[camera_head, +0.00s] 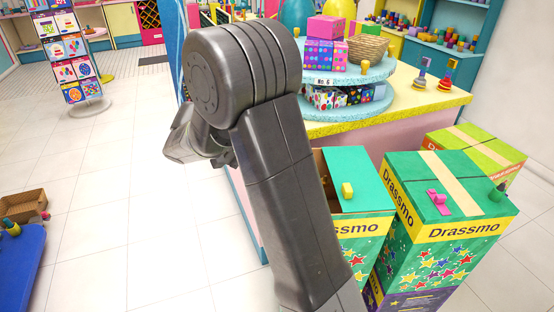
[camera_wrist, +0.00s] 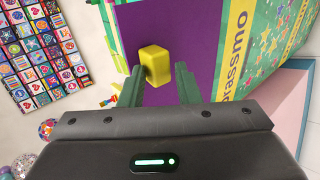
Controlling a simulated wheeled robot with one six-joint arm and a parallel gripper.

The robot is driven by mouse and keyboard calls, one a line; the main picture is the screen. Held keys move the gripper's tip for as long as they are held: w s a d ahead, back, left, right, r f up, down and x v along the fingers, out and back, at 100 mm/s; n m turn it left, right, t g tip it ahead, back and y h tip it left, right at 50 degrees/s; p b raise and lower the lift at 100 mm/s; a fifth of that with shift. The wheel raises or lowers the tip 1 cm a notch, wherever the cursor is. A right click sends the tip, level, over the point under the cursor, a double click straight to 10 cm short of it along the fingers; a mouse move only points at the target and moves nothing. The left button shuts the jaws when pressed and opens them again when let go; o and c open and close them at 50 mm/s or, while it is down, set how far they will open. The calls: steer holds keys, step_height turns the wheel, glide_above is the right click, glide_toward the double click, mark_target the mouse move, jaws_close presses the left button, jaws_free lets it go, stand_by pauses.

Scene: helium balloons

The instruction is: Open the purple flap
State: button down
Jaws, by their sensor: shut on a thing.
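In the wrist view a purple flap (camera_wrist: 205,35) fills the upper middle, with a yellow block-shaped handle (camera_wrist: 155,65) on it. My gripper (camera_wrist: 160,72) has its two fingers on either side of this handle and is shut on it. The flap lies beside a green box side with a yellow "Drassmo" band (camera_wrist: 238,95). In the head view my arm covers the area around the gripper, so the gripper's fingers and the purple flap cannot be made out there.
A green Drassmo box with an open top and a yellow handle (camera_head: 347,190) stands right of my arm. Another closed Drassmo box (camera_head: 440,215) with a pink handle is beside it. A counter (camera_head: 420,100) is behind. White floor (camera_head: 100,200) is free on the left.

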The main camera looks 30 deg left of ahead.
steer(key=c, duration=2.1)
jaws_free()
steer(key=shift+s+a+f, duration=0.3)
steer(key=shift+a+f, duration=0.05)
steer(key=shift+f, duration=0.2)
steer(key=shift+s+a+f, duration=0.3)
steer(key=shift+s+f, duration=0.05)
steer(key=shift+f, duration=0.2)
steer(key=shift+s+a+f, duration=0.3)
steer(key=shift+a+f, duration=0.05)
steer(key=shift+f, duration=0.2)
steer(key=shift+o, duration=0.3)
steer(key=o, duration=0.9)
steer(key=shift+w, duration=0.1)
steer(key=o, duration=0.5)
steer(key=shift+w+d, duration=0.1)
steer(key=shift+w, duration=0.1)
steer(key=shift+c, duration=0.2)
steer(key=shift+s, duration=0.1)
steer(key=shift+c, duration=0.7)
steer(key=shift+a+r, duration=0.15)
steer(key=shift+a, duration=0.15)
steer(key=shift+c, duration=0.4)
steer(key=v, duration=1.4)
steer(key=shift+w+d+r, duration=0.15)
steer(key=shift+w+r, duration=0.15)
steer(key=shift+r, duration=0.05)
steer(key=c, duration=0.4)
steer(key=shift+d, duration=0.1)
